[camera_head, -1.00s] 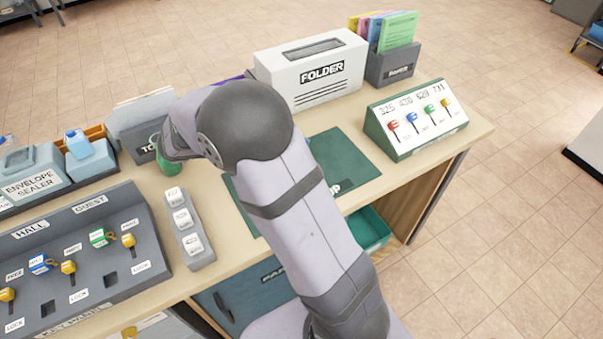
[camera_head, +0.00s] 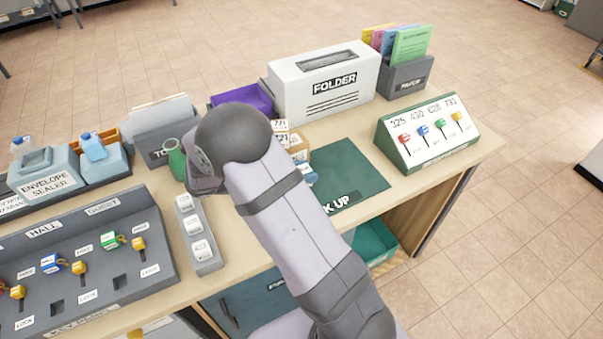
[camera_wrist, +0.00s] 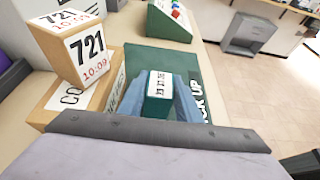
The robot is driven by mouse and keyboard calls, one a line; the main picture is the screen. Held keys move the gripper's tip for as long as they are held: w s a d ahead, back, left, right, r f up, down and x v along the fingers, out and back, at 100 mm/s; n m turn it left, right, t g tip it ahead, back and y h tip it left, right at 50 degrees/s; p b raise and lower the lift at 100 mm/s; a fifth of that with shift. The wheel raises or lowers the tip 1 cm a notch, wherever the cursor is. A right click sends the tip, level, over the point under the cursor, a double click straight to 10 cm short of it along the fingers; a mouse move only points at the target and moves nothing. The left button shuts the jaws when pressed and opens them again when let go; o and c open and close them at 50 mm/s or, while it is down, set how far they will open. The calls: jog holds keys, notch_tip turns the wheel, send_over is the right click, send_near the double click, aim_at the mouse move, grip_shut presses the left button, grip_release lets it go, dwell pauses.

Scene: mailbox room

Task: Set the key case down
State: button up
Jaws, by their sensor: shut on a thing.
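The key case (camera_wrist: 159,88), dark green with a white printed label on top, is between the blue-grey fingers of my gripper (camera_wrist: 160,98) in the wrist view. My gripper is shut on it. Behind and around it in that view is the green pick-up mat (camera_wrist: 140,58), which also shows in the head view (camera_head: 350,170). I cannot tell whether the case touches the mat. In the head view my arm hides the case and most of the gripper.
A key rack with coloured keys (camera_head: 428,135) stands right of the mat. The white folder machine (camera_head: 322,85) is behind. A green bottle (camera_head: 176,160) and grey key panel (camera_head: 85,250) are left.

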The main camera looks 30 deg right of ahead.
jog(key=shift+f, duration=0.6)
jog(key=shift+f, duration=0.1)
jog(key=o, duration=1.1)
jog(key=b+v, duration=0.2)
jog(key=v, duration=1)
jog(key=o, duration=0.3)
